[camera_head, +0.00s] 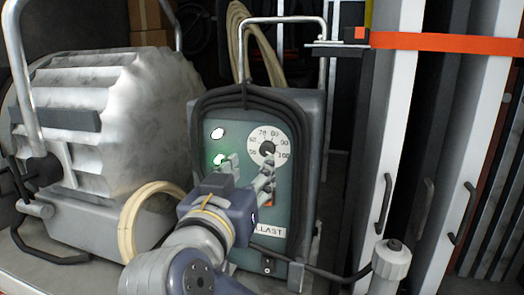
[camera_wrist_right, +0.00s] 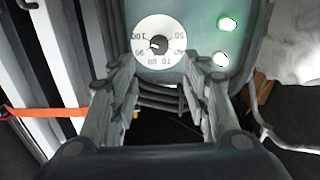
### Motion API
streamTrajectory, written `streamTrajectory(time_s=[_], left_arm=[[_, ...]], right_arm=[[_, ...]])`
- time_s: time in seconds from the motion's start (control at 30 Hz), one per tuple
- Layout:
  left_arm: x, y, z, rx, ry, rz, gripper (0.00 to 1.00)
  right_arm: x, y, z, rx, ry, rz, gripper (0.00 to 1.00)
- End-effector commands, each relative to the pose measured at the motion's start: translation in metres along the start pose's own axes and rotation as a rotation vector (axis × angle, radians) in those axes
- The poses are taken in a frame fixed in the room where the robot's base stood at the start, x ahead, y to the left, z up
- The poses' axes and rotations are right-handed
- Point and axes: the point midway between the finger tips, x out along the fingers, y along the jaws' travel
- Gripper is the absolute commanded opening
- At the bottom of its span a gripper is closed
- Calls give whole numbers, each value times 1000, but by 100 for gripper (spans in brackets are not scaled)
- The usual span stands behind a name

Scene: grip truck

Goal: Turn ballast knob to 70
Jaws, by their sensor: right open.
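The ballast box (camera_head: 228,135) is a green-faced unit standing upright with a dark cable draped over it. Its round white dial (camera_head: 281,136) carries numbers, with a dark ballast knob (camera_head: 268,148) at the centre. In the right wrist view the dial (camera_wrist_right: 150,27) appears upside down, with the knob (camera_wrist_right: 159,45) just beyond the fingertips. The knob's pointer is too small to read surely. My right gripper (camera_head: 250,167) is open in front of the panel, below the dial, its fingers (camera_wrist_right: 160,66) apart with nothing between them. My left gripper is not in view.
Two lit round lamps (camera_head: 217,133) sit left of the dial. A large grey ribbed unit (camera_head: 140,110) stands at left, and a beige hose coil (camera_head: 130,215) lies beside the box. White upright panels (camera_head: 385,150) with an orange strap (camera_head: 445,42) stand at right.

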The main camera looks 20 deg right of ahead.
Motion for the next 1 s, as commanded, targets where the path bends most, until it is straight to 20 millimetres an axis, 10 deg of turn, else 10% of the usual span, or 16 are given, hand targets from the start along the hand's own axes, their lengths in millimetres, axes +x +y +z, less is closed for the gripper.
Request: streamTrajectory(time_s=[0.4,0.87,1.0], left_arm=[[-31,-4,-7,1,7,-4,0],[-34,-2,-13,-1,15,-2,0],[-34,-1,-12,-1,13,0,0]], right_arm=[[74,2,-2,-4,-1,5,43],[88,0,1,-1,-2,1,43],[88,0,1,-1,-2,1,14]])
